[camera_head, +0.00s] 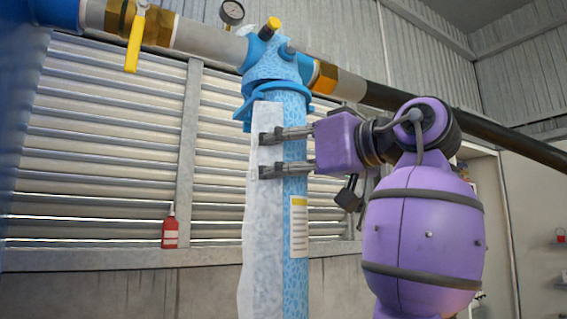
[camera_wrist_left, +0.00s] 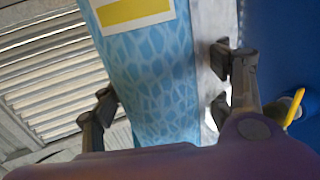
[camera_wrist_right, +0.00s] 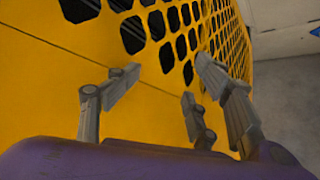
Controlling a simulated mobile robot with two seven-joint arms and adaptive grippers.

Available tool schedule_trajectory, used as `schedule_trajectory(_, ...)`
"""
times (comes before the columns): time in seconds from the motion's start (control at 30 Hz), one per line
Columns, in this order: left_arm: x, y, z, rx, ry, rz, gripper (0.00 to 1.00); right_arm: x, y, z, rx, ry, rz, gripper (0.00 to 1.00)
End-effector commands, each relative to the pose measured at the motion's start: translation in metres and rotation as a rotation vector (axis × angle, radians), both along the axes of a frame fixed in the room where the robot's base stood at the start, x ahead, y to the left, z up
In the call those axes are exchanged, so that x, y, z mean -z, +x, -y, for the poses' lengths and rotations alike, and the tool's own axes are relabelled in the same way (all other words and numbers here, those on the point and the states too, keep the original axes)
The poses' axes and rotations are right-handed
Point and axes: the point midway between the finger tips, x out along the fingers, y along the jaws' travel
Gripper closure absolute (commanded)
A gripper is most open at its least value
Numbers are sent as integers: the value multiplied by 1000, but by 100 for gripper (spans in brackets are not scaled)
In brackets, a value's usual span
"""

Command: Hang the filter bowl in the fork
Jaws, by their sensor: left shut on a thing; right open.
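The filter bowl is apparently the blue, wavy-patterned cylinder (camera_head: 296,185) with a white and yellow label, upright under the blue head (camera_head: 272,68). A pale, uneven strip (camera_head: 261,225) runs down its left side. My left gripper (camera_head: 265,154) reaches across the upper bowl from the right, two fingers against it; the far finger is hidden. In the left wrist view the bowl (camera_wrist_left: 150,75) lies between the fingers, shut around it. My right gripper (camera_wrist_right: 160,95) is open and empty, facing a yellow perforated panel (camera_wrist_right: 60,75). I cannot make out the fork.
A pipe with a yellow valve handle (camera_head: 135,42) and a gauge (camera_head: 232,12) meets the head from the left. A dark pipe (camera_head: 430,108) runs off right. A red bottle (camera_head: 170,230) stands on a ledge by the louvred wall (camera_head: 100,150).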

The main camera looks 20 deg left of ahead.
Motion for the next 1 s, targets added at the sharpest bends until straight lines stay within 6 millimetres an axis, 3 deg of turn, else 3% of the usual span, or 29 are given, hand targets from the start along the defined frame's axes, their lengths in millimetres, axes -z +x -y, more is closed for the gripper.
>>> schedule_trajectory(0.03, -7, -4, 1, 1, 8, 13, 93, -3, 3, 0, 0, 0, 8, 43)
schedule_trajectory(1.0, -8, 11, -19, 0, 9, 13, 93, -15, 12, 0, 0, 0, 34, 43)
